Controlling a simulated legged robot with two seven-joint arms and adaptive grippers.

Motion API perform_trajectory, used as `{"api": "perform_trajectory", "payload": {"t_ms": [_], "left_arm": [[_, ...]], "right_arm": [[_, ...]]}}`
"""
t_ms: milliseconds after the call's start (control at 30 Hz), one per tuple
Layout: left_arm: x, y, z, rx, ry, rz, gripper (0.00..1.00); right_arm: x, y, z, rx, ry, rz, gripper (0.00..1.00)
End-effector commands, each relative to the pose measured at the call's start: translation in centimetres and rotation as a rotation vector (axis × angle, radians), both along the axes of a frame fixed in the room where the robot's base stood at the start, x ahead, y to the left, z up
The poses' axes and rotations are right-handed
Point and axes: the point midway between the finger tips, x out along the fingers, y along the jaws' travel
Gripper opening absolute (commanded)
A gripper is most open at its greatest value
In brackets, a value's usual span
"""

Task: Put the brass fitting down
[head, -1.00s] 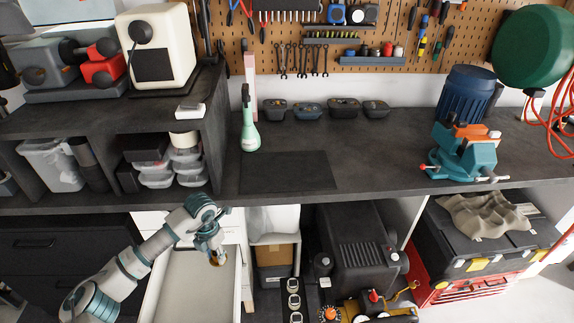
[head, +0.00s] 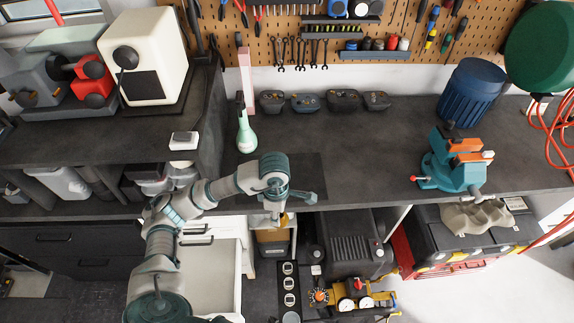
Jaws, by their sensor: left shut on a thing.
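My left gripper (head: 277,212) hangs at the front edge of the workbench (head: 365,172), pointing down, in front of the dark mat (head: 312,168). It is shut on the brass fitting (head: 283,219), a small gold-coloured piece that shows only in part at its fingertips. The fitting is small and its outline is hard to make out against the shelf space below. My right gripper is not in view.
A green spray bottle (head: 246,134) stands left of the mat. Several small bins (head: 305,102) line the back. A teal vise (head: 455,165) is at the right. The bench between mat and vise is clear. An open drawer (head: 212,275) lies below.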

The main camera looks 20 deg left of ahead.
Motion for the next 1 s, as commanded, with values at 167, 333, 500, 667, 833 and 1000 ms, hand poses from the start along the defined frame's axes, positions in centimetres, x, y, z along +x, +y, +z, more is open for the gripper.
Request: {"api": "perform_trajectory", "payload": {"t_ms": [167, 333, 500, 667, 833, 1000], "left_arm": [[3.6, 1.5, -0.2, -0.003, 0.004, 0.002, 0.0], [8.5, 3.5, -0.7, -0.005, 0.004, 0.004, 0.0], [12.6, 5.1, -1.2, -0.005, 0.004, 0.002, 0.0], [14.4, 5.7, -1.5, -0.005, 0.002, -0.001, 0.0], [14.7, 5.6, -2.4, -0.002, 0.005, -0.002, 0.0], [14.7, 5.6, -4.8, -0.002, 0.005, -0.001, 0.0]], "right_arm": [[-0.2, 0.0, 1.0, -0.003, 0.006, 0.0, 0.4], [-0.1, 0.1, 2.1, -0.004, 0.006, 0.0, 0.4], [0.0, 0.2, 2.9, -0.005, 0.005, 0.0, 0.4], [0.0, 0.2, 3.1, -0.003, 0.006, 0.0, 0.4], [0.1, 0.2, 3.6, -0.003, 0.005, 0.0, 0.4], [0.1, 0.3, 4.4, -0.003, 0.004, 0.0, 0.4]]}}
